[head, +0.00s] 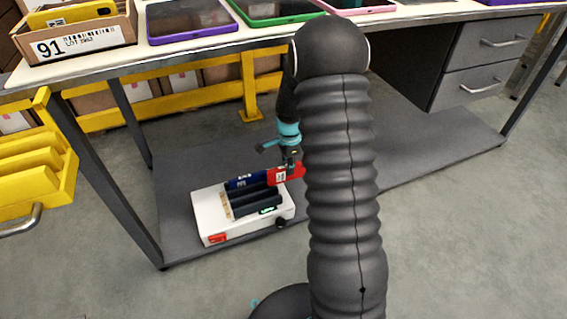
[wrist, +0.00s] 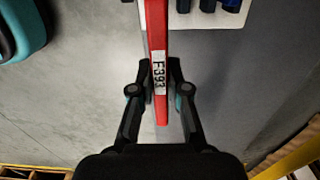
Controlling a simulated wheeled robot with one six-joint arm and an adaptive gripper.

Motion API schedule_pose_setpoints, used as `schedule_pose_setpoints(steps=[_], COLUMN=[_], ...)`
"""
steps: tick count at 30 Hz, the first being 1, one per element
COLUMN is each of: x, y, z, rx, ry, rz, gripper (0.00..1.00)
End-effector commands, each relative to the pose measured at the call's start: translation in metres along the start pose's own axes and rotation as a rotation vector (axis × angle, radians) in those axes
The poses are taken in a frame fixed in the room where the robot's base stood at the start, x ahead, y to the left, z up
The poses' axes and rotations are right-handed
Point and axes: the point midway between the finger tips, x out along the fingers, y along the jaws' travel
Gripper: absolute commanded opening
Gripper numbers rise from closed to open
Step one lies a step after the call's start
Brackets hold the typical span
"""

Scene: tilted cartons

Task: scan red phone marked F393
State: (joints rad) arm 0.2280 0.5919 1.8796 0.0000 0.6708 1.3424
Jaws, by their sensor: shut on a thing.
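My gripper (head: 290,156) is shut on the red phone (head: 297,171), gripping it by its narrow sides. In the wrist view the red phone (wrist: 159,40) stands edge-on between the fingers (wrist: 157,82), and its white label reads F393. A white device (head: 214,226) with dark slots and a small green-lit display stands on the grey lower shelf. The red phone is at the device's right rear, beside a dark blue item. Whether the phone touches the device cannot be told. The device's white edge (wrist: 228,20) shows at the top of the wrist view, with dark blue pieces on it.
Above is a table (head: 190,50) with a carton marked 91 (head: 80,42) and purple, green and pink trays. Grey drawers (head: 485,65) hang at right. A yellow rail (head: 110,118) runs behind; yellow bins (head: 40,165) stand left. The grey shelf (head: 400,160) is clear at right.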

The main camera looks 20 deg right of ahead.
Motion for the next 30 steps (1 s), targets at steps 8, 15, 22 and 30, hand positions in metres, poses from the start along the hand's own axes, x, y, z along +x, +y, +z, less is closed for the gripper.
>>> schedule_pose_setpoints(steps=[8, 15, 22, 30], x=[0.000, 0.000, 0.000, 0.000], y=[0.029, 0.053, 0.077, 0.105], z=[0.000, 0.000, 0.000, 0.000], rx=[0.001, 0.001, 0.001, 0.002], ry=[0.000, 0.000, 0.000, 0.000], rz=[-0.001, -0.001, -0.001, 0.000], gripper=[0.00, 0.00, 0.00, 0.00])
